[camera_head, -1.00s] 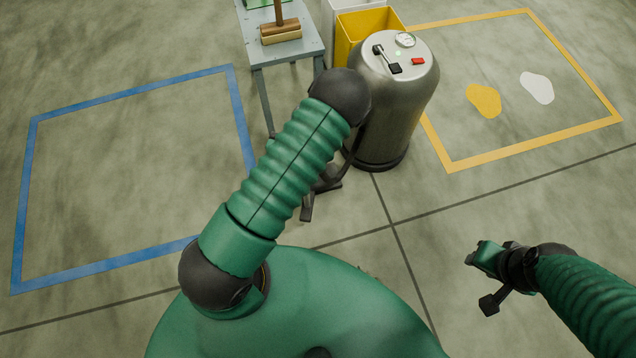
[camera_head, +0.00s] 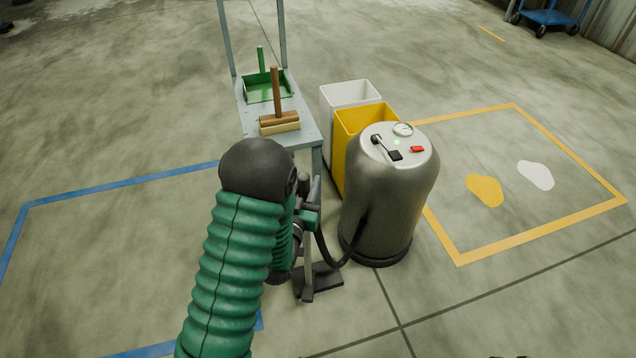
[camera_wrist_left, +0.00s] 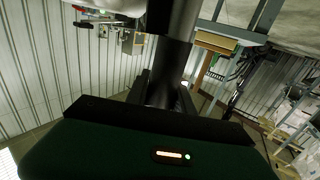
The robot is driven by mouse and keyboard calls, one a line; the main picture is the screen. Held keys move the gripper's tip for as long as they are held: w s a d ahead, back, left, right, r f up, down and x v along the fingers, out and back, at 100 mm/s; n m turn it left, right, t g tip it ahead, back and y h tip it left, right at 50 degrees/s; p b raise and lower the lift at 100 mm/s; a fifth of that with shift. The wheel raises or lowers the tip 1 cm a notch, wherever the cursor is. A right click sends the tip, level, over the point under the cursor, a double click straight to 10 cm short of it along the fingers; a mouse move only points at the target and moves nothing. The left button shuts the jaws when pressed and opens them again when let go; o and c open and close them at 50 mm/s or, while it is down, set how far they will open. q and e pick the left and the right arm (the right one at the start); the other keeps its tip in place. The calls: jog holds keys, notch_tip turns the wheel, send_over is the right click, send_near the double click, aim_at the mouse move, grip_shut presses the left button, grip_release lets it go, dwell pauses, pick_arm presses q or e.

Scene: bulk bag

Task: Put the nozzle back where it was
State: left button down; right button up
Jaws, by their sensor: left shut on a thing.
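The nozzle (camera_head: 320,281) has a flat dark foot and a tube that rises from it. It is just left of the steel vacuum canister (camera_head: 385,205), with a black hose (camera_head: 338,258) running between them. My left gripper (camera_head: 310,213) is shut around the tube, partly hidden behind my arm. In the left wrist view the dark tube (camera_wrist_left: 168,60) passes between the fingers of the left gripper (camera_wrist_left: 165,90). The foot looks at or close to the floor; I cannot tell whether it touches. My right gripper is out of view.
A grey table (camera_head: 309,136) carries a brush (camera_head: 280,122) and a green dustpan (camera_head: 268,92). A yellow bin (camera_head: 352,125) and a white bin (camera_head: 350,93) stand behind the canister. A yellow floor frame (camera_head: 540,232) holds yellow and white patches at right.

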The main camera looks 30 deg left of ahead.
pick_arm(q)
jog(key=w+a+f+b, duration=0.1)
jog(key=w+f+b, duration=0.3)
jog(key=w, duration=0.3)
jog(key=shift+w+a, duration=0.2)
jog(key=shift+a, duration=0.05)
jog(key=c, duration=1.1)
grip_release()
jog(key=shift+f, duration=0.1)
jog(key=s+d+f+m+g+h+p, duration=0.1)
jog(key=s+d+g+h, duration=0.1)
jog(key=s+d+g, duration=0.3)
jog(key=s+d+f+m+g+h, duration=0.1)
jog(key=s+d+g, duration=0.3)
jog(key=s, duration=0.8)
jog(key=s+d+f+m+g+h+p, duration=0.1)
jog(key=s+d+g+h, duration=0.1)
jog(key=s+d+g, duration=0.3)
jog(key=s+d, duration=0.3)
jog(key=s, duration=0.1)
jog(key=shift+s+d+f+m+g+h+p, duration=0.15)
jog(key=shift+d+m+g+h+p, duration=0.05)
jog(key=shift+m+g+h+p, duration=0.15)
